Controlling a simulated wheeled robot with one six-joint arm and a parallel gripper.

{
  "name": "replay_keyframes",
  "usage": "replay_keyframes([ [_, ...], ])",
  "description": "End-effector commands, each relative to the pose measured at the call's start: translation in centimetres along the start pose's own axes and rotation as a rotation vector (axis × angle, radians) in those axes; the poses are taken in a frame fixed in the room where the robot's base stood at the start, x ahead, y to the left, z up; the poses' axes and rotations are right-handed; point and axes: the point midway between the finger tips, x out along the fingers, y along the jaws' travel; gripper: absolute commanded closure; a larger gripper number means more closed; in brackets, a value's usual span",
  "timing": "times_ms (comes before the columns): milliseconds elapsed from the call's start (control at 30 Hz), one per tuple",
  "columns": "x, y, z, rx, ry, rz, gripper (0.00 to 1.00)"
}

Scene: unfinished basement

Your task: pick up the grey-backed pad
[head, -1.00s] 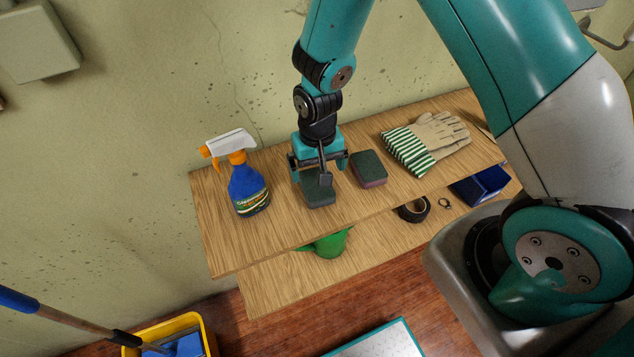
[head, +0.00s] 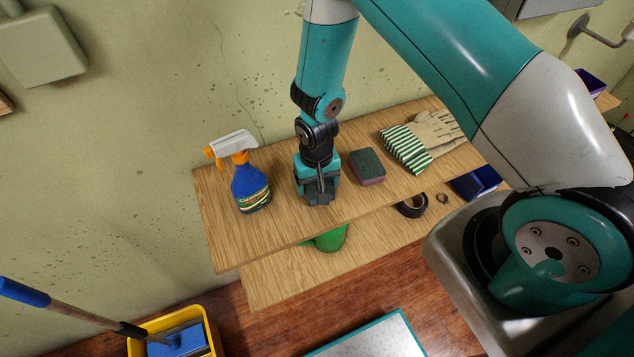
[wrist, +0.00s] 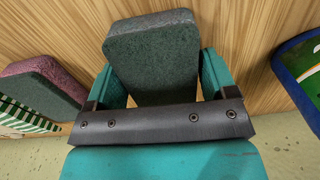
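The grey-backed pad (wrist: 158,45), dark green on one face and grey on the other, is between the two teal fingers of my gripper (wrist: 165,85) in the wrist view. The fingers lie close against its two sides, and my gripper looks shut on it. In the head view my gripper (head: 318,192) is low over the upper shelf board, between the spray bottle and the other pad, and hides most of the held pad. I cannot tell whether the pad still touches the board.
A pink-backed pad (head: 368,167) lies just right of my gripper. Striped gloves (head: 408,150) lie farther right. A blue spray bottle (head: 249,187) stands on the left. Black tape (head: 412,206) and a green object (head: 331,239) are on the lower board (head: 290,278).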

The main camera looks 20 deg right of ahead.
Motion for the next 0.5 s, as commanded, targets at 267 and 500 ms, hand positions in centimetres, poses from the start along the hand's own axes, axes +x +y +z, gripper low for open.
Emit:
replay_keyframes([
  [267, -0.03, 0.0, 0.01, 0.0, 0.0, 0.0, 0.54],
  [500, -0.11, 0.0, -0.01, 0.0, 0.0, 0.0, 0.54],
])
